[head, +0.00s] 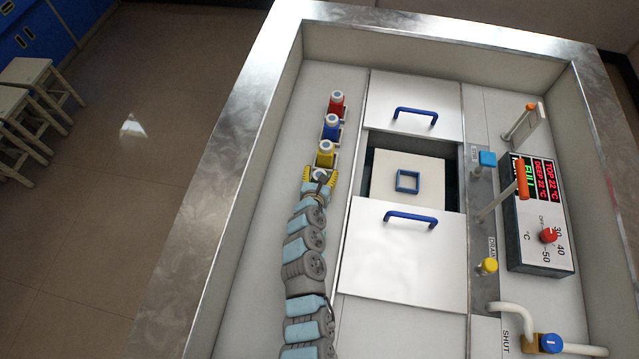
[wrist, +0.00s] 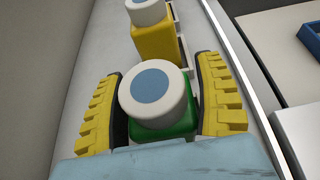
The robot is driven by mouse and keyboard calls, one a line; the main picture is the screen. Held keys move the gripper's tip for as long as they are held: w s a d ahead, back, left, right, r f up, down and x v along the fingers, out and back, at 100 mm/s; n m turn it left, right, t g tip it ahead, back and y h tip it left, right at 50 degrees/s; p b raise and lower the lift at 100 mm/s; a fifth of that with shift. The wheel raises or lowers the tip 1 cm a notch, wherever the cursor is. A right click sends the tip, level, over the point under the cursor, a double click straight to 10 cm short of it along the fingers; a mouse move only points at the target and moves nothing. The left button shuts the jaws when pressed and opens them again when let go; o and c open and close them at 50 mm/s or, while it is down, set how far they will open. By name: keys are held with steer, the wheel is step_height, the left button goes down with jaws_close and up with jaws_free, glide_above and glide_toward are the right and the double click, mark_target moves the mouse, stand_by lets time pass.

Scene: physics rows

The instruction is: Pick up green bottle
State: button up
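The green bottle (wrist: 178,135) has a white cap with a blue-grey top and shows in the wrist view between the two yellow fingers of my gripper (wrist: 160,85). One finger stands on each side of the bottle, and narrow gaps show beside the cap. I cannot tell whether the pads touch the green body lower down. In the head view my gripper (head: 320,178) is at the near end of the bottle row, and the green body is mostly hidden there.
A yellow bottle (head: 325,154), a blue bottle (head: 332,127) and a red bottle (head: 337,104) stand in line just beyond. To the right are white lids with blue handles (head: 410,218) around an open well, then valves and a control box (head: 540,215). The left strip is clear.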

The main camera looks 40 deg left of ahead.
steer(key=c, duration=0.9)
steer(key=shift+r, duration=0.1)
